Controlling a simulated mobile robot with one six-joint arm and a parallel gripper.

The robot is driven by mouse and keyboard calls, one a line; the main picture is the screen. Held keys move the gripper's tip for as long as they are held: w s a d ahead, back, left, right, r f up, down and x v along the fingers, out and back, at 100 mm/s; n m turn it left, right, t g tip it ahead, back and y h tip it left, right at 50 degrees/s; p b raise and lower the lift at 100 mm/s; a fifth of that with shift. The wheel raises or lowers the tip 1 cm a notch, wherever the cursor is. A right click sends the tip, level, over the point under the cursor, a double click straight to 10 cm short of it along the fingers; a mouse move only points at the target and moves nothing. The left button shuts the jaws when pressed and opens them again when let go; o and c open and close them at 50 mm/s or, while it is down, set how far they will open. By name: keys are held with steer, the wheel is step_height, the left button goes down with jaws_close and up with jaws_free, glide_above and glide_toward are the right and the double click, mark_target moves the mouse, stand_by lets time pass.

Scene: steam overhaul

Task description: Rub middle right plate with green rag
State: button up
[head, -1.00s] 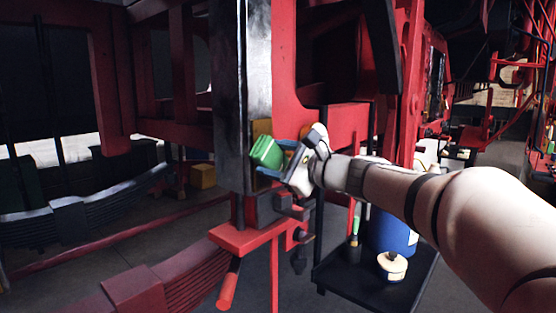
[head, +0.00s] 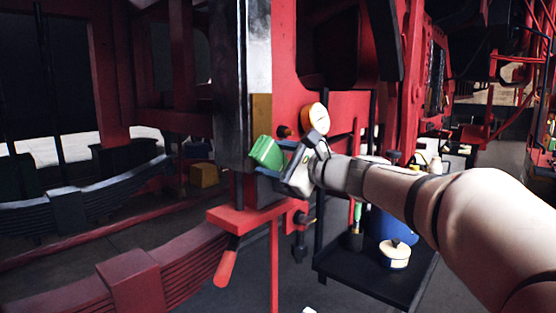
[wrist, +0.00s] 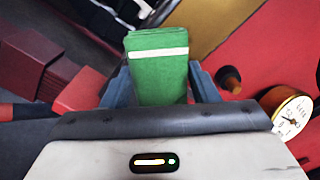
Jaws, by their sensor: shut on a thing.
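My gripper (head: 283,158) is shut on a folded green rag (head: 266,152) with a pale stripe. The rag also shows in the wrist view (wrist: 158,75), standing out between the blue fingers. A tall grey metal plate (head: 258,45) stands upright behind and above the rag, bright on its right part. An ochre strip (head: 262,115) lies below the bright part, just above the rag; it also shows in the wrist view (wrist: 222,22). I cannot tell which surface is the middle right plate, nor whether the rag touches it.
A round gauge (head: 315,117) sits on the red frame close to my gripper. A red ledge (head: 245,219) with a red-handled tool (head: 227,268) is below. A dark cart (head: 370,278) with a blue container (head: 392,226) stands under my arm.

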step_height(320, 180, down, 2)
steer(key=shift+f+b, duration=0.1)
steer(key=shift+b, duration=0.7)
steer(key=shift+d, duration=0.1)
steer(key=shift+b+v, duration=0.8)
steer(key=shift+v, duration=2.15)
steer(key=shift+s, duration=0.1)
steer(key=v, duration=0.3)
